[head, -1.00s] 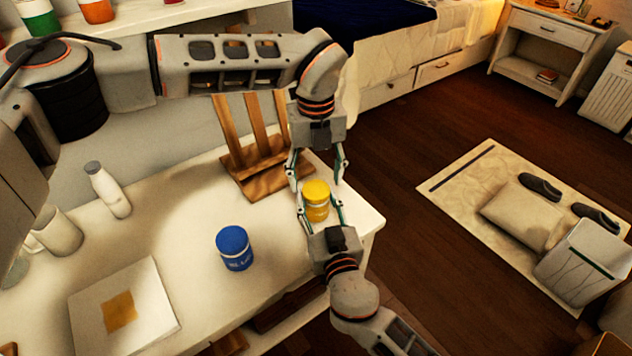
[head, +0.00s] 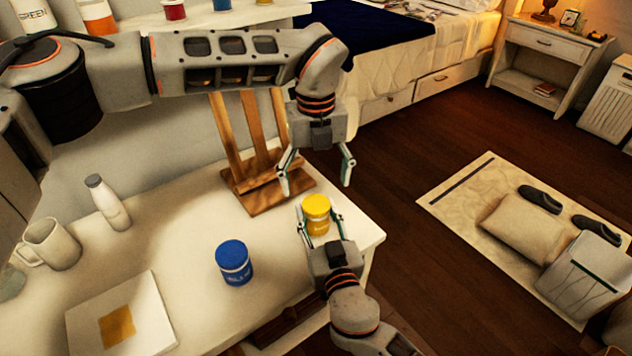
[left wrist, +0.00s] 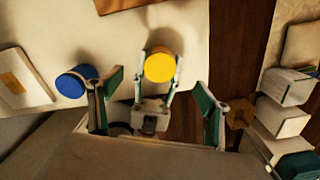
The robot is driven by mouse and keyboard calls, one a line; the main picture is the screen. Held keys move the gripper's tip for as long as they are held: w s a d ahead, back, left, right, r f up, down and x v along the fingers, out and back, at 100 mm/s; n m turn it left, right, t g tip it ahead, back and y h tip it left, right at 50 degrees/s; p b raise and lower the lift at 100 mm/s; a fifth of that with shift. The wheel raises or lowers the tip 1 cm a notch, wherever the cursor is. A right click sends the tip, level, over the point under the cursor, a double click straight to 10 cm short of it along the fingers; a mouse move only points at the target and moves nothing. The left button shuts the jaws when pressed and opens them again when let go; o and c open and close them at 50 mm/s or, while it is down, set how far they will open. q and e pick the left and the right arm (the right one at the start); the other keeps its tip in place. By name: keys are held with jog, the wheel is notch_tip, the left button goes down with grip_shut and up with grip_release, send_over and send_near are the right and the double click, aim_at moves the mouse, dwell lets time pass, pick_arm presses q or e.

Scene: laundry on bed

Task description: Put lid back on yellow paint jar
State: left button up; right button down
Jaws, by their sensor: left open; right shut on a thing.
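The yellow paint jar (head: 318,227) stands upright near the right end of the white table. A yellow lid (head: 316,202) appears to sit level on its top; whether it is fully seated I cannot tell. In the left wrist view the round yellow top (left wrist: 160,66) shows from above. My right gripper (head: 319,214) is shut on the jar from the front, one finger on each side. My left gripper (head: 315,180) is open and empty, pointing down above the jar and apart from it. Its spread fingers also show in the left wrist view (left wrist: 160,88).
A closed blue jar (head: 234,264) stands to the left on the table (head: 190,220). A wooden easel (head: 258,185) is behind. A white bottle (head: 107,203), a mug (head: 50,246) and a canvas (head: 150,315) lie farther left. The table's right edge is close to the yellow jar.

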pick_arm(q)
notch_tip(320, 180, up, 11)
dwell(0.4)
pick_arm(e)
jog(key=c, duration=1.1)
grip_release()
jog(key=shift+s+d, duration=0.15)
jog(key=shift+s, duration=0.4)
jog(key=v, duration=1.1)
